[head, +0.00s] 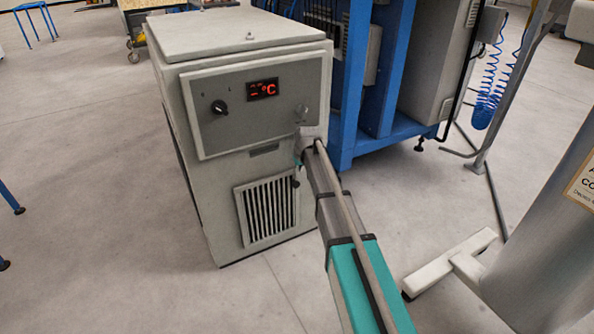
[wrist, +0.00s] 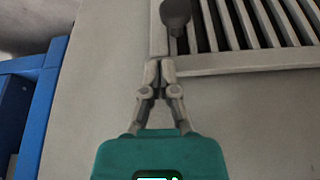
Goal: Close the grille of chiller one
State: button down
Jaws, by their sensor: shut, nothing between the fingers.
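The grey chiller (head: 245,90) stands left of centre in the head view, with a red °C display and a black dial on its upper panel. Its slatted grille (head: 268,208) is low on the front and looks about flush with the body; any small gap cannot be told. In the wrist view the grille (wrist: 240,63) fills the upper right, with a dark round knob (wrist: 176,14) on its frame. My gripper (wrist: 160,68) is shut and empty, its tips at the frame's corner, close to the knob. Whether they touch the frame is unclear. In the head view my arm partly hides the gripper.
A blue-framed machine (head: 375,90) stands close behind and right of the chiller; its blue frame (wrist: 45,110) shows at left in the wrist view. A grey stand with a white foot (head: 450,268) is at the right. The floor (head: 100,200) left of the chiller is clear.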

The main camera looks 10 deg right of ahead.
jog(key=s+d+r+p, duration=0.3)
jog(key=s+r+p, duration=0.4)
jog(key=r+p, duration=0.2)
jog(key=shift+r, duration=0.15)
dwell(0.9)
dwell(0.5)
jog(key=s+d+f+m+g+h, duration=0.1)
jog(key=s+d+m+g, duration=0.1)
jog(key=s, duration=1.3)
jog(key=s+d+m+g, duration=0.1)
jog(key=s+d+g, duration=0.1)
jog(key=s, duration=1.3)
notch_tip(320, 180, up, 38)
jog(key=p, duration=3.8)
jog(key=shift+w+a, duration=0.3)
jog(key=shift+w, duration=0.05)
